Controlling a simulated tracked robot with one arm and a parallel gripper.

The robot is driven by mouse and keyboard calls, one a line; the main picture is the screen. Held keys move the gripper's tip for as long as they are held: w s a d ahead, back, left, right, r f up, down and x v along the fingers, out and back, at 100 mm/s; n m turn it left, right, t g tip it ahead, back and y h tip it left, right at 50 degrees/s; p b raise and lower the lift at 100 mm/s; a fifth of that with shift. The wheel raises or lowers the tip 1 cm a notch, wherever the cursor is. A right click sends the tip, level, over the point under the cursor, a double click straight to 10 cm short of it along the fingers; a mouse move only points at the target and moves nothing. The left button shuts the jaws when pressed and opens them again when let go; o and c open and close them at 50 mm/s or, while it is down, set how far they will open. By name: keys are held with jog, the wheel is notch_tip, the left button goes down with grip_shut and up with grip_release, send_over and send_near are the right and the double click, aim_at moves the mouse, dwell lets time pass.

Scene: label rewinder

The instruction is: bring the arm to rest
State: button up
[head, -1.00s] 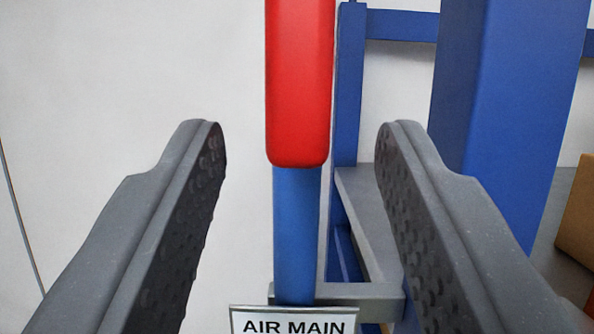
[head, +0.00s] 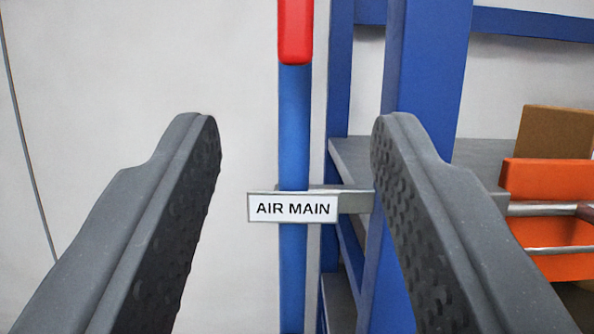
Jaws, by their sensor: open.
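My gripper (head: 297,120) is open, with its two dark grey, dimpled fingers wide apart and nothing between them. Beyond the fingers stands a vertical blue pipe (head: 294,120). A red handle (head: 295,30) hangs down in front of the pipe at the top of the view, its upper part cut off. A white sign reading AIR MAIN (head: 292,208) sits across the pipe, lower down. The fingers appear apart from the handle and pipe.
A blue frame post (head: 430,70) with a grey shelf (head: 480,160) stands on the right. An orange part (head: 545,178) with metal rods and a brown box (head: 553,132) are at the far right. A pale wall (head: 120,80) with a thin cable (head: 22,130) fills the left.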

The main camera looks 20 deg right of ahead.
dwell(0.3)
jog(key=w+a+f+n+g+y, duration=0.1)
jog(key=w+a+f+g+y, duration=0.1)
jog(key=f, duration=0.6)
jog(key=w+a+f+n+g+y+b, duration=0.1)
jog(key=w+a+f+y, duration=0.2)
jog(key=f, duration=0.6)
jog(key=w+a+f+n+g+y+b, duration=0.1)
jog(key=w+a+f+n+g+y, duration=0.1)
jog(key=f, duration=0.6)
jog(key=w+y, duration=0.1)
jog(key=w, duration=0.1)
jog(key=shift+w+a+f+g, duration=0.15)
jog(key=shift+w+a+g, duration=0.15)
jog(key=shift+w+a, duration=0.1)
